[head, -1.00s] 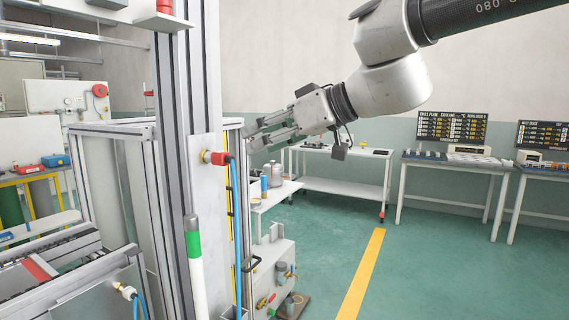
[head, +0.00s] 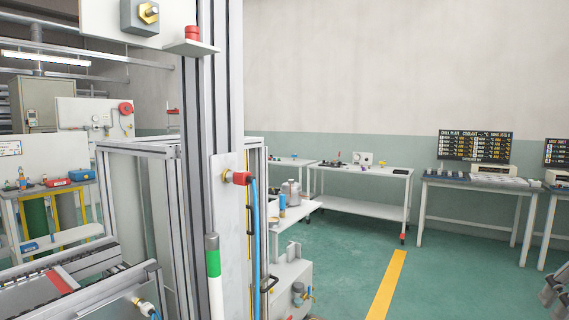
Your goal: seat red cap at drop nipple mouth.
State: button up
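A red cap (head: 193,33) stands on a small grey shelf (head: 192,48) on the upright metal column. No label shows which fitting is the drop nipple. What looks like part of my gripper (head: 553,290) is cut off at the lower right edge, far from the cap. Its opening cannot be made out.
The column (head: 225,90) and a framed station fill the left. A conveyor (head: 75,280) lies at the lower left. A white bench (head: 360,171) and a table with a display board (head: 475,146) stand at the back. Green floor with a yellow line (head: 390,285) is clear at the right.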

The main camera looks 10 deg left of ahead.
aim_at(191, 32)
jog(key=u, duration=1.35)
